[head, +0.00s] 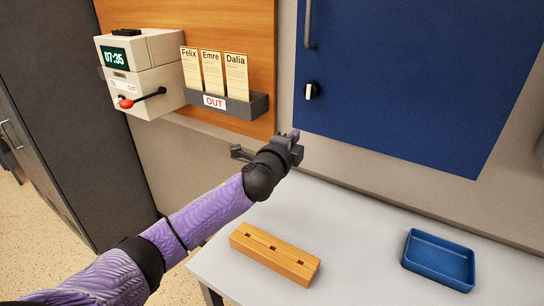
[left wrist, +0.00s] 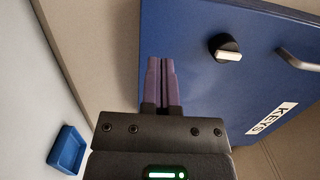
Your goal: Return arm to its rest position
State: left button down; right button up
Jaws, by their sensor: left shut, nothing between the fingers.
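My left arm comes in from the lower left in the head view, with purple links and dark joints. Its gripper (head: 294,135) is in front of the lower left corner of the blue key cabinet (head: 420,80). In the left wrist view the two purple fingers (left wrist: 160,80) are together with nothing between them, and the cabinet's blue door (left wrist: 200,90) is behind them. My right gripper is in neither view.
A wooden block (head: 275,254) with slots and a blue tray (head: 438,260) sit on the pale table (head: 350,240). A time clock (head: 138,75) and a grey OUT rack (head: 226,102) with cards Felix, Emre and Dalia hang on the left. The cabinet has a dark knob (head: 312,90).

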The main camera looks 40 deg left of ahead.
pick_arm(q)
jog(key=s, duration=0.8)
jog(key=s+d+f+n+g, duration=0.3)
jog(key=s+f, duration=0.2)
jog(key=f, duration=0.1)
jog(key=s+d+f+n+g, duration=0.3)
jog(key=s+f+n, duration=0.1)
jog(key=s+f, duration=0.1)
jog(key=s+d+f+n+g, duration=0.3)
jog(key=s+f, duration=0.3)
jog(key=f, duration=0.1)
jog(key=shift+d+n+g+h, duration=0.25)
jog(key=shift+n+g+h, duration=0.05)
jog(key=shift+g+h, duration=0.1)
jog(key=s+d+f+n+g+h, duration=0.25)
jog(key=s+d+g, duration=0.2)
jog(key=s, duration=0.55)
jog(key=s+f+g, duration=0.2)
jog(key=s+f, duration=0.1)
jog(key=f, duration=1.6)
jog(key=s+a+f+b, duration=0.2)
jog(key=s+f, duration=1)
jog(key=s, duration=0.1)
jog(key=shift+s+a+f+g+y, duration=0.15)
jog(key=shift+s+a+g+y, duration=0.2)
jog(key=shift+g, duration=0.1)
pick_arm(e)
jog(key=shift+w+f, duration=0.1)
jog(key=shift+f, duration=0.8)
